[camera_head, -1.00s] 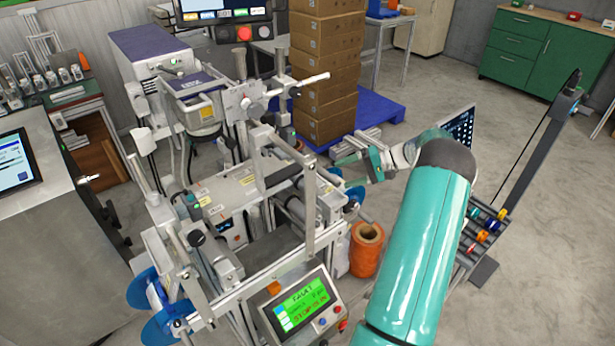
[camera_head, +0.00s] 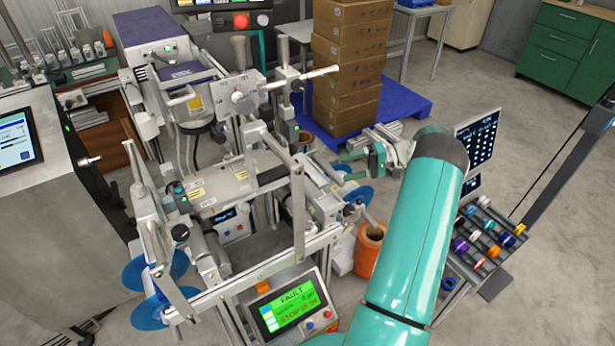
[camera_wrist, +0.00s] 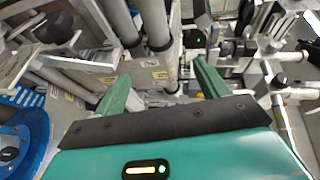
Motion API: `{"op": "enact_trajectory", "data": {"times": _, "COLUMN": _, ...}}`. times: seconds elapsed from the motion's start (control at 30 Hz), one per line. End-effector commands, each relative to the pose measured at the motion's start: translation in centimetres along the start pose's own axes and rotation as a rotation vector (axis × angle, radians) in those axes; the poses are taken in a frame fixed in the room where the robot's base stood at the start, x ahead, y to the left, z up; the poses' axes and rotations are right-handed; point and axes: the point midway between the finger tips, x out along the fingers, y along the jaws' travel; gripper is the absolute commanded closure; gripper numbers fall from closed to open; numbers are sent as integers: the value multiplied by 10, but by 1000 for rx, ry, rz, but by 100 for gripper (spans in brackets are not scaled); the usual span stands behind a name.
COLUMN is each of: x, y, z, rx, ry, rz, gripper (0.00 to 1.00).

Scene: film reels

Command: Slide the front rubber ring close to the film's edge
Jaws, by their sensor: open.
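My gripper (camera_head: 362,160) is open and empty at the right side of the film machine (camera_head: 215,185), above the blue reel discs (camera_head: 357,193). In the wrist view, my gripper (camera_wrist: 162,76) has its two green fingers spread wide, pointing toward the machine's grey rollers (camera_wrist: 118,22). Dark bands show on the rollers, but I cannot tell whether one is the front rubber ring. The film's edge cannot be made out either. A blue disc (camera_wrist: 22,140) shows at the lower left of the wrist view.
The control panel (camera_head: 288,308) reads FAULT. Stacked boxes (camera_head: 345,65) stand on a blue pallet (camera_head: 410,108) behind. A rack with coloured rolls (camera_head: 485,235) is at the right. Bare floor lies beyond it.

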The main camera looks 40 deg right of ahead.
Motion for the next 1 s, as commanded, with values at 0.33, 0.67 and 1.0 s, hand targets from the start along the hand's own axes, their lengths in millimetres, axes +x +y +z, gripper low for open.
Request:
{"op": "enact_trajectory", "data": {"times": 0.33, "x": 54, "y": -2, "z": 2, "rx": 1, "ry": -3, "rz": -1, "gripper": 27}}
{"op": "enact_trajectory", "data": {"times": 0.67, "x": 118, "y": -2, "z": 1, "rx": 1, "ry": -5, "rz": 0, "gripper": 27}}
{"op": "enact_trajectory", "data": {"times": 1.0, "x": 140, "y": -1, "z": 0, "rx": -1, "ry": -2, "rz": 0, "gripper": 27}}
